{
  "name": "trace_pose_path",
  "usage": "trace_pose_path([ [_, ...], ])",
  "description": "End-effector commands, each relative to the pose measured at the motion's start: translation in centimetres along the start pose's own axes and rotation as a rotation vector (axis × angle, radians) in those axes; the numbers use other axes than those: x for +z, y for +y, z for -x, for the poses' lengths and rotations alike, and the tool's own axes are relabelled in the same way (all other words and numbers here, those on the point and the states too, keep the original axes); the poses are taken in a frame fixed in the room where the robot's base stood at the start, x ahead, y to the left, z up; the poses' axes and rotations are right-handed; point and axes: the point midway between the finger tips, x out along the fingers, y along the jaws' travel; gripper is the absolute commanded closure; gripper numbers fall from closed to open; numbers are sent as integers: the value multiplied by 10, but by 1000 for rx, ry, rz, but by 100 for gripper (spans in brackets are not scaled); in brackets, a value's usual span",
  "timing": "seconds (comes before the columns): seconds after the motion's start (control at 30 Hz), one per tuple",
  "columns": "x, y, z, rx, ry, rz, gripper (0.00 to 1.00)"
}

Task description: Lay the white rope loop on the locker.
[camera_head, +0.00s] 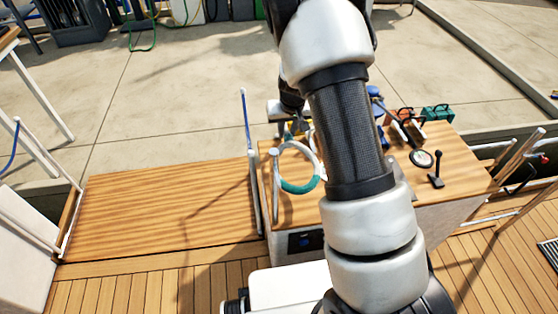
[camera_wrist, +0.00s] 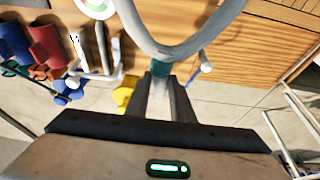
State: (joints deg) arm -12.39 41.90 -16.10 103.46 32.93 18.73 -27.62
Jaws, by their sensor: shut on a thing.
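The white rope loop (camera_head: 318,160) with a teal band shows just left of my arm in the head view, above the wooden console top's left part. In the wrist view the loop (camera_wrist: 190,45) extends away from my gripper (camera_wrist: 162,82), which is shut on its teal part. In the head view my gripper (camera_head: 297,128) is partly hidden by my arm. A broad, bare wooden top (camera_head: 150,205), which looks like the locker, lies left of the console. I cannot tell the loop's exact height.
The wooden console top (camera_head: 455,160) carries a round dial (camera_head: 421,159), a black lever (camera_head: 437,170) and a green item (camera_head: 437,113). A yellow item (camera_wrist: 124,94) is close to my gripper. A metal rail (camera_head: 254,185) stands between console and left wooden top.

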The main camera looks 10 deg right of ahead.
Motion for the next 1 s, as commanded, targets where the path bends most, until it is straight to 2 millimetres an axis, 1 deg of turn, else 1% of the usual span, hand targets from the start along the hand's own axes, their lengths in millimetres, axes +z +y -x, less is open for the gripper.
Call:
trace_pose_path([
  [0.07, 0, 0, -1, 0, 0, -1, 100],
  [0.17, 3, 1, -9, 1, -1, -2, 100],
  [0.4, 18, 1, -50, 1, -2, -2, 100],
  [0.57, 23, 0, -65, 0, 0, -1, 100],
  [0.8, 34, 1, -94, 0, -2, -2, 100],
  [1.0, 33, 0, -94, 0, 0, 0, 100],
])
